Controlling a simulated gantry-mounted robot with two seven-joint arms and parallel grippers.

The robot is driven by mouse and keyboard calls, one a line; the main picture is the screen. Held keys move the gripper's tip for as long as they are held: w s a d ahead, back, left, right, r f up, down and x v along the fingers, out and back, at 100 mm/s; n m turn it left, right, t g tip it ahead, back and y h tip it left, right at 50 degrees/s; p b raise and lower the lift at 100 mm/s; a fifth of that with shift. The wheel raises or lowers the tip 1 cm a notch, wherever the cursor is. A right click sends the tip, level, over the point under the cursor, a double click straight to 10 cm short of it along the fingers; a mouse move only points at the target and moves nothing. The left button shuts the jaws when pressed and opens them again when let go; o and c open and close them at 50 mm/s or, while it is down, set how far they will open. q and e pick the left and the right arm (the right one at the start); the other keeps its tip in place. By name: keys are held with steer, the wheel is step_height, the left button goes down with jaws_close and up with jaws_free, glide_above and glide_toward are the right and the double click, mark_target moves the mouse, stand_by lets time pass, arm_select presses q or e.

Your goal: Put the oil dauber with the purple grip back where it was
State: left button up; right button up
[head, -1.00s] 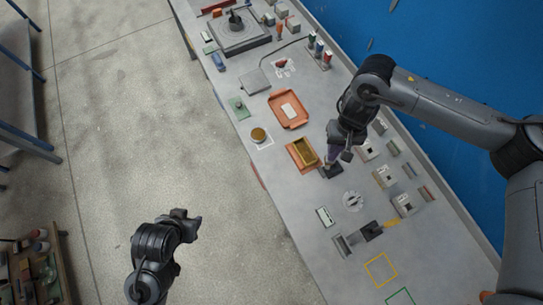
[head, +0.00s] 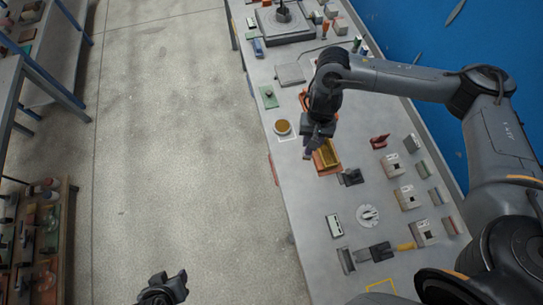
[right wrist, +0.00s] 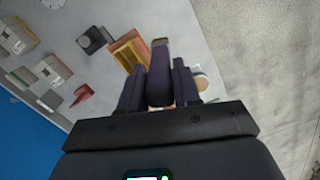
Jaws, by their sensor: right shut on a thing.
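The oil dauber with the purple grip (right wrist: 160,75) is between the fingers of my right gripper (right wrist: 158,88), which is shut on it. In the head view my right gripper (head: 311,148) is at the left side of the gold-yellow box (head: 330,155), apparently above it, with a bit of purple showing below the fingers. The dauber's lower end is partly hidden. A small black block (head: 351,177) stands right of the box, with nothing purple in it; it also shows in the right wrist view (right wrist: 92,41). My left gripper (head: 178,286) is over the floor, low in the head view.
The yellow box sits on an orange tray (head: 321,171). A round brown-topped dish (head: 282,127) is left of it near the bench edge. Grey blocks (head: 391,164), a red piece (head: 380,141) and a white dial (head: 368,216) are to the right. Bare bench lies below the tray.

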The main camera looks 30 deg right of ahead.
steer(key=w+f+b, duration=0.1)
steer(key=w+f, duration=0.3)
steer(key=f, duration=0.3)
steer(key=w+a+f+b, duration=0.1)
steer(key=w+f, duration=0.3)
steer(key=f, duration=0.4)
steer(key=shift+b, duration=0.7)
steer(key=shift+w+f, duration=0.1)
steer(key=shift+f, duration=0.15)
steer(key=o, duration=1)
steer(key=shift+o, duration=0.2)
steer(key=shift+r, duration=0.1)
